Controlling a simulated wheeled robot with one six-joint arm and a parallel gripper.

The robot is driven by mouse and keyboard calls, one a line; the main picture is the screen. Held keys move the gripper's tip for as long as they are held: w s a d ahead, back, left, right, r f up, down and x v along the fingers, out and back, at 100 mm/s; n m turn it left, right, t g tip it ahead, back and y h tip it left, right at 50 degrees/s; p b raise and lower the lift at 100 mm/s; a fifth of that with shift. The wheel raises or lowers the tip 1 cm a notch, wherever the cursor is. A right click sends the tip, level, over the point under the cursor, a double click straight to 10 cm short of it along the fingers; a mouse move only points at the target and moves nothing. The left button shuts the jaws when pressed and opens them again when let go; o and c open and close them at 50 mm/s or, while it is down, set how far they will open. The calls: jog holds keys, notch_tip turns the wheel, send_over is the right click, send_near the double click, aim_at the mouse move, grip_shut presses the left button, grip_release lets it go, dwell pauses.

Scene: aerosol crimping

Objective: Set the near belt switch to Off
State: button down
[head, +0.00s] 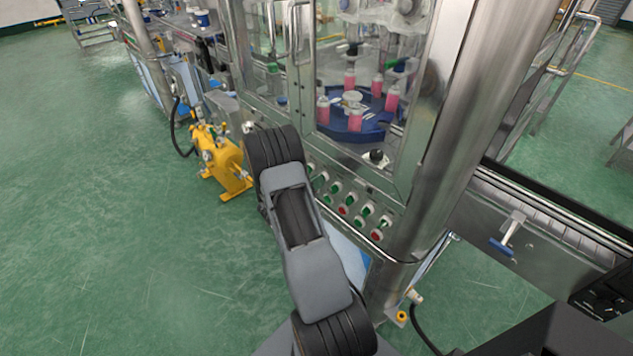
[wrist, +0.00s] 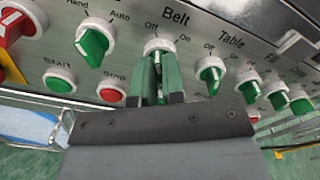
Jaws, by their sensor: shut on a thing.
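The belt switch (wrist: 157,45) is a green knob on a white collar, under the label "Belt", with "Off" at its upper left and "On" at its upper right. My gripper (wrist: 158,72) is shut on the knob, one green finger on each side. The fingers hide most of the knob, so I cannot tell which mark it points to. In the head view the control panel (head: 352,209) carries rows of green and red controls; my arm covers its left part, and my gripper is hidden there.
Beside the belt switch are a Hand/Auto switch (wrist: 94,42) on the left and the Table switch (wrist: 210,74) on the right. A red start/stop-side button (wrist: 111,95) sits just below left. A yellow pump (head: 222,160) stands left of my arm; a steel post (head: 470,100) stands right.

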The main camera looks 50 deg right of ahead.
jog(key=c, duration=1.2)
grip_release()
jog(key=a, duration=0.4)
jog(key=a+b, duration=0.1)
jog(key=a, duration=0.4)
jog(key=w+a+b, duration=0.1)
jog(key=a, duration=0.3)
jog(key=shift+a, duration=0.4)
